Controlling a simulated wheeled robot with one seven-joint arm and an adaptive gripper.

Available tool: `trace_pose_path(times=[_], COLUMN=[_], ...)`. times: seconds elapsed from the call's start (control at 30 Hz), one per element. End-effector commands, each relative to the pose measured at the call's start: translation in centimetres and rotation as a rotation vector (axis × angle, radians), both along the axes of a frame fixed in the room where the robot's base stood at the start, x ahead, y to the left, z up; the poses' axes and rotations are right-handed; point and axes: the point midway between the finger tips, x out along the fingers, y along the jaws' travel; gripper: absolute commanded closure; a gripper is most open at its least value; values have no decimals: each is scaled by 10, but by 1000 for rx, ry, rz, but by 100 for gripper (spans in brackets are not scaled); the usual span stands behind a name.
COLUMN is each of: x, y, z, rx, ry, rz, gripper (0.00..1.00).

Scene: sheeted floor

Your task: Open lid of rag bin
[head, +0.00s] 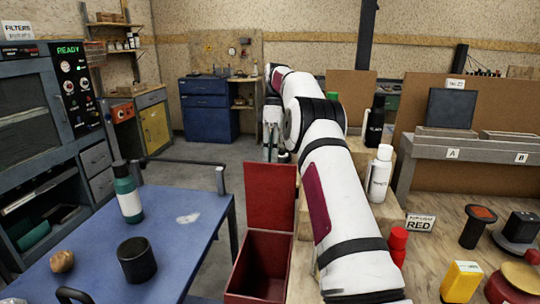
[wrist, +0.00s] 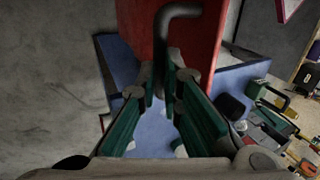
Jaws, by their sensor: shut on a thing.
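The red rag bin (head: 262,265) stands in the lower middle of the head view, its top open and its inside dark. Its red lid (head: 270,196) stands roughly upright at the far edge of the opening. The lid also fills the upper middle of the wrist view (wrist: 205,45). A dark bent handle (wrist: 160,45) runs down the lid's face between my fingers. My gripper (wrist: 168,82), with green finger pads, is shut on this handle. In the head view my gripper (head: 271,145) is just beyond the lid's top edge, its fingertips hard to make out.
A blue table (head: 165,225) on the left holds a green bottle (head: 128,192), a dark mug (head: 137,260) and a round tan object (head: 62,262). A wooden bench (head: 440,225) on the right holds a white bottle (head: 380,173) and several tools. Grey floor is clear beyond the lid.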

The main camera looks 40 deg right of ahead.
Motion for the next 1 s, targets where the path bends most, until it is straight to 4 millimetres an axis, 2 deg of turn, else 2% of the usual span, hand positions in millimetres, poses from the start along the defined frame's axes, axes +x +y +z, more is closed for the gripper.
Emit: trace_pose_path(times=[0.03, 0.23, 0.3, 0.37, 1.0], x=[-2, -2, -2, -2, -2], y=[-2, -2, -2, -2, 4], z=[-24, -24, -24, -24, -14], rx=[9, 9, 9, 10, 3], ry=[36, 36, 36, 37, 18], rz=[0, 0, 0, 0, 3], gripper=[100, 100, 82, 69, 69])
